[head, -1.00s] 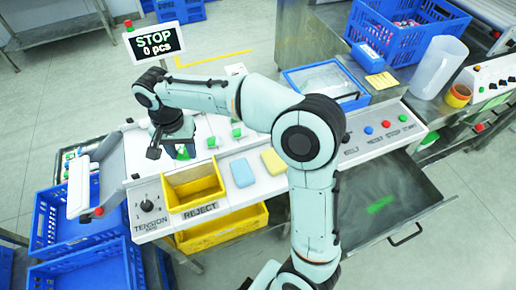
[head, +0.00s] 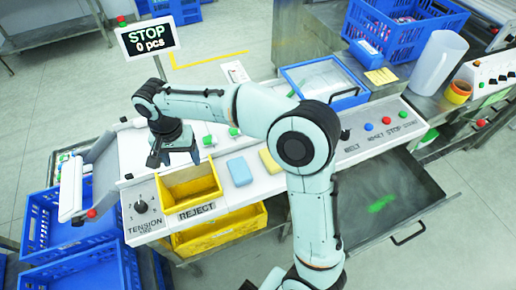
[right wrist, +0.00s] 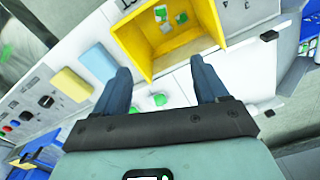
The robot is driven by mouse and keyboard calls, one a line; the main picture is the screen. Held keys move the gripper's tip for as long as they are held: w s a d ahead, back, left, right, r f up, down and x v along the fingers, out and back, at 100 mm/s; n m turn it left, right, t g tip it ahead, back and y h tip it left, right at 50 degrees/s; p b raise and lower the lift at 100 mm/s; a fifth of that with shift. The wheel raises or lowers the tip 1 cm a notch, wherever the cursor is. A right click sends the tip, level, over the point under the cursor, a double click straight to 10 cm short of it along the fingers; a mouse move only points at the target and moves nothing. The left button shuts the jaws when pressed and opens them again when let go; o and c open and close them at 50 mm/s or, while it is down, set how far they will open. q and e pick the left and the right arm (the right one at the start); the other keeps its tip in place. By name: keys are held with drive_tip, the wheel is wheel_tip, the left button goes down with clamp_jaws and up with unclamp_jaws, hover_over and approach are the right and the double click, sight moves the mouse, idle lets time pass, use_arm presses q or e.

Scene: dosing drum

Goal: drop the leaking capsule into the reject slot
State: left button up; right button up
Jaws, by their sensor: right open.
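My right gripper (head: 174,157) is open and empty, pointing down over the white panel just behind the yellow reject bin (head: 166,196). In the right wrist view the gripper (right wrist: 160,67) has its two fingers apart. A green-and-white piece (right wrist: 160,99) shows on the panel between them, with a second green piece (right wrist: 135,110) beside it. The reject bin (right wrist: 148,48) is just past the fingertips, with several small green and pale pieces inside. Green pieces (head: 234,132) also show on the panel in the head view. I cannot tell which capsule leaks. My left gripper is not in view.
A blue block (head: 239,171) and a yellow block (head: 270,160) lie right of the reject bin. A tension knob (head: 141,207) is at its left. A sign (head: 148,38) reads STOP, 0 pcs. Blue crates (head: 85,275) stand at the lower left. An open drawer (head: 400,200) is at the right.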

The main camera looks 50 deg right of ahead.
use_arm(q)
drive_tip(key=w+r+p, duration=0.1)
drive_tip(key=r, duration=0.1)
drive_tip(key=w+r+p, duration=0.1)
drive_tip(key=p, duration=0.1)
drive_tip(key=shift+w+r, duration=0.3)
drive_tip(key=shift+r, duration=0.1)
use_arm(e)
wheel_tip(320, 180, up, 13)
drive_tip(key=shift+r, duration=0.2)
